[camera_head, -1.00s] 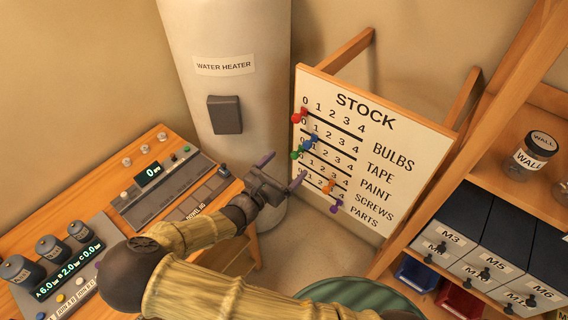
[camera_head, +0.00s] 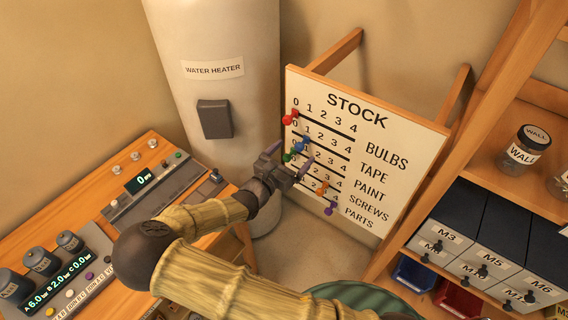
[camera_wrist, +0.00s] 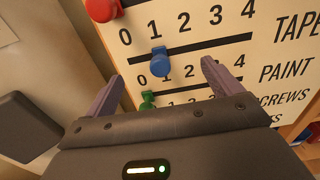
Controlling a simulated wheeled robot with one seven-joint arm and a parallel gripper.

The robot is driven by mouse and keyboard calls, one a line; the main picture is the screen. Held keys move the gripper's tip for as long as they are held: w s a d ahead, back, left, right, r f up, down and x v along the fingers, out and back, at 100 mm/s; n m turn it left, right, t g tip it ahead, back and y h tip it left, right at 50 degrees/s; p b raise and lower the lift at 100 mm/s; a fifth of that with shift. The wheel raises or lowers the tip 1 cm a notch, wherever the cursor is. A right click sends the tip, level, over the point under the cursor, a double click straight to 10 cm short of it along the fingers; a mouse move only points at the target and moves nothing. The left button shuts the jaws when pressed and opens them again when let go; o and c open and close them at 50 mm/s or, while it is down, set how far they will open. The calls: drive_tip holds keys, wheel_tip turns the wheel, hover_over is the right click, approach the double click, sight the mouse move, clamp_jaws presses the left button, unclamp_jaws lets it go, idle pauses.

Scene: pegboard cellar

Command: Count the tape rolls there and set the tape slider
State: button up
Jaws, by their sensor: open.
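The STOCK board (camera_head: 405,150) leans upright, with labelled slider rows. The blue TAPE knob (camera_head: 302,146) sits at about the 1 mark; it also shows in the wrist view (camera_wrist: 160,61). My gripper (camera_head: 288,157) is open and empty, just in front of the board's left side. In the wrist view, its fingers (camera_wrist: 162,69) point at the board, one on each side of the blue knob's line. I cannot tell whether they reach around it. No tape rolls can be made out in view.
The red BULBS knob (camera_head: 290,118) is above and the green PAINT knob (camera_head: 289,156) close below, both near 0. Orange (camera_head: 321,187) and purple (camera_head: 330,208) knobs sit lower. A water heater (camera_head: 215,60) stands left, a shelf with drawers (camera_head: 450,237) right.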

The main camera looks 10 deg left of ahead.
sight(299, 149)
drive_tip(key=shift+x, duration=1.8)
drive_tip(key=c, duration=1.6)
drive_tip(key=shift+c, duration=0.2)
drive_tip(key=shift+s+d, duration=0.15)
drive_tip(key=shift+d, duration=0.05)
drive_tip(key=shift+s+d+p, duration=0.65)
drive_tip(key=shift+d+p, duration=0.1)
drive_tip(key=shift+d, duration=0.4)
drive_tip(key=shift+s+d+p, duration=0.65)
drive_tip(key=shift+d+p, duration=0.15)
drive_tip(key=shift+d, duration=0.3)
drive_tip(key=shift+s+d+p, duration=0.65)
drive_tip(key=shift+d+p, duration=0.1)
drive_tip(key=shift+d, duration=0.4)
drive_tip(key=o, duration=1.6)
drive_tip(key=shift+o, duration=0.2)
drive_tip(key=shift+s+a+p, duration=0.1)
drive_tip(key=shift+s+p, duration=0.1)
drive_tip(key=shift+p, duration=0.15)
drive_tip(key=shift+s, duration=0.1)
